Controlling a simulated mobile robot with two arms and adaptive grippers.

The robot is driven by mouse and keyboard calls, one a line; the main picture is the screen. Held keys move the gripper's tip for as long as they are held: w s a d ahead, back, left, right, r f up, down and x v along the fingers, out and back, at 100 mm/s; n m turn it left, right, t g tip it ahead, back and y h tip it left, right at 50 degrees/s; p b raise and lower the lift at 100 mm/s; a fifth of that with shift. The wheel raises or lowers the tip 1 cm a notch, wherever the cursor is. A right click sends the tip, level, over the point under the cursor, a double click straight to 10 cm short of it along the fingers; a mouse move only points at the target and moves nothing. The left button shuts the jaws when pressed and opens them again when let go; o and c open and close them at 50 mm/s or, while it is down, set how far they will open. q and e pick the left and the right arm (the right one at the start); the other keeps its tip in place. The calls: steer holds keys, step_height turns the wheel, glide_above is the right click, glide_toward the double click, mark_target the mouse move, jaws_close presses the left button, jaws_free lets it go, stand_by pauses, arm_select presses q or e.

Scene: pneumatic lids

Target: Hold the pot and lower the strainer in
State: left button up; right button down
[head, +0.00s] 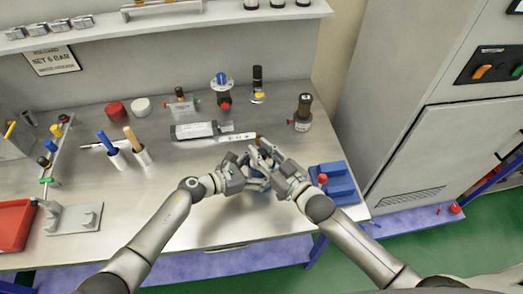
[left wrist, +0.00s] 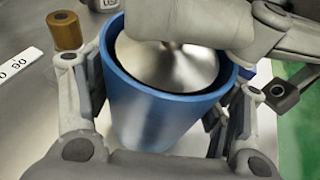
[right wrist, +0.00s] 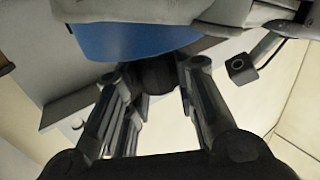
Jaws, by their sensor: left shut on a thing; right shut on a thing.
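The pot, with a blue rim and silver-blue body (left wrist: 150,115), stands upright in the left wrist view. A bit of its blue shows under the grippers in the head view (head: 258,186). The strainer, a shiny metal cone (left wrist: 165,65), sits within the pot's rim, with a dark ring between them. My left gripper (head: 245,172) has its fingers on both sides of the pot and is shut on it. My right gripper (head: 266,158) is above the pot, shut on a dark knob (right wrist: 158,76), seemingly the strainer's. How deep the strainer sits is unclear.
A blue block with a red knob (head: 334,184) stands close right of my right gripper. A grey fixture (head: 75,218) and red bin (head: 14,225) are at left. The front-left bench is clear.

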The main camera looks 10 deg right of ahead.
steer(key=c, duration=1.1)
jaws_free()
steer(key=shift+s, duration=0.1)
steer(key=v, duration=1.2)
